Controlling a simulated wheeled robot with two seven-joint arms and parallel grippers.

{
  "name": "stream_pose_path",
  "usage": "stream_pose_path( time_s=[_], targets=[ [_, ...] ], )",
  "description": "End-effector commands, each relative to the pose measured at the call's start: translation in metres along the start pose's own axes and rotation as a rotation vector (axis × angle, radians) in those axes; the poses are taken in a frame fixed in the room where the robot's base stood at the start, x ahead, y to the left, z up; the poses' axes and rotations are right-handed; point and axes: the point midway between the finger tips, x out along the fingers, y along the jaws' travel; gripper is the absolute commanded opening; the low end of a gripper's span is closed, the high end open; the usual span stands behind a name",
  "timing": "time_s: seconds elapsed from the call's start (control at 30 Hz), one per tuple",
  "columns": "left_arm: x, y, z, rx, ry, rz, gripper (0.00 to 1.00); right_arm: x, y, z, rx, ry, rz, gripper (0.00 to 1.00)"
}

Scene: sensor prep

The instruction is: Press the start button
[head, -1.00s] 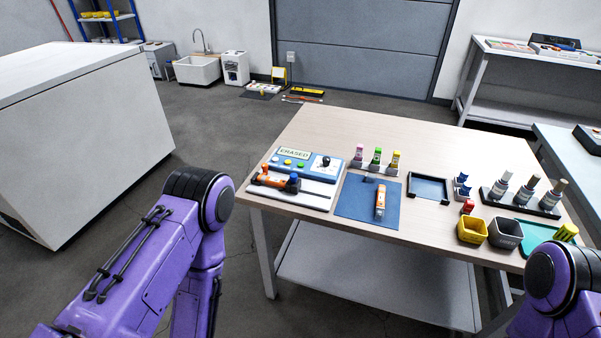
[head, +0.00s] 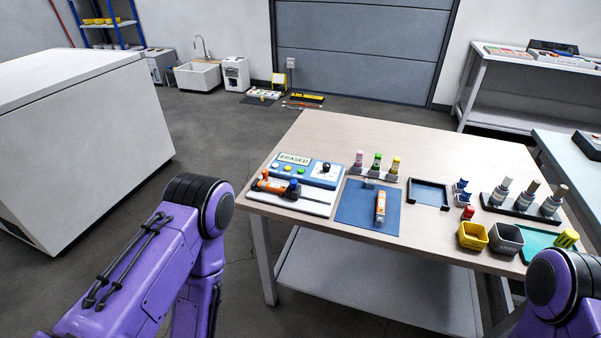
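A blue and white control panel (head: 312,180) lies at the back left of the wooden table. It carries a sign reading "ERASED" (head: 294,158), a row of small round buttons including a yellow one (head: 288,167) and a green one (head: 300,171), and a black knob (head: 326,168). I cannot read which button is the start button. My purple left arm comes in at the lower left and my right arm at the lower right. Neither gripper shows. No part of my arms is seen touching the panel.
An orange and black tool (head: 274,184) lies on a white tray (head: 312,206) in front of the panel. A blue mat (head: 356,208) holds an orange and white device (head: 380,207). Bottles, bins and a teal tray (head: 533,235) fill the right. The table's back middle is clear.

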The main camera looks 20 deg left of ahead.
Motion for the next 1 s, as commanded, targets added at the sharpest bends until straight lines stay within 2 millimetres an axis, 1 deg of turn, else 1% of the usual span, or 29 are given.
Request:
stream_pose_path(
  time_s=[0.03, 0.07, 0.1, 0.17, 0.2, 0.23, 1.0],
  targets=[
    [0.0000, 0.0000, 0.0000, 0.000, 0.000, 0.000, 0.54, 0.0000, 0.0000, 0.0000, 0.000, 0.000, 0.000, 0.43],
    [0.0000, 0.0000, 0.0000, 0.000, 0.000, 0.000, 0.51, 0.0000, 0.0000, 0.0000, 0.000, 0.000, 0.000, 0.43],
    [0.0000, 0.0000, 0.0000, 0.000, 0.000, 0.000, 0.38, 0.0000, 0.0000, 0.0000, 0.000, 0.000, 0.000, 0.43],
    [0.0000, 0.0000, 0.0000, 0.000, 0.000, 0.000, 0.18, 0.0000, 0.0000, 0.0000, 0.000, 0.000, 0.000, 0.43],
    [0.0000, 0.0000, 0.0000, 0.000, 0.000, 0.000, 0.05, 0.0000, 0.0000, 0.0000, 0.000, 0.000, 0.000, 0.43],
    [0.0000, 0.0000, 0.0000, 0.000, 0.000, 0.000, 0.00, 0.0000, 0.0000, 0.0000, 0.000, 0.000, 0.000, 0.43],
    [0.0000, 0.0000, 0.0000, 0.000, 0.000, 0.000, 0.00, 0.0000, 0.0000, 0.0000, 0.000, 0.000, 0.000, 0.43]
  ],
)
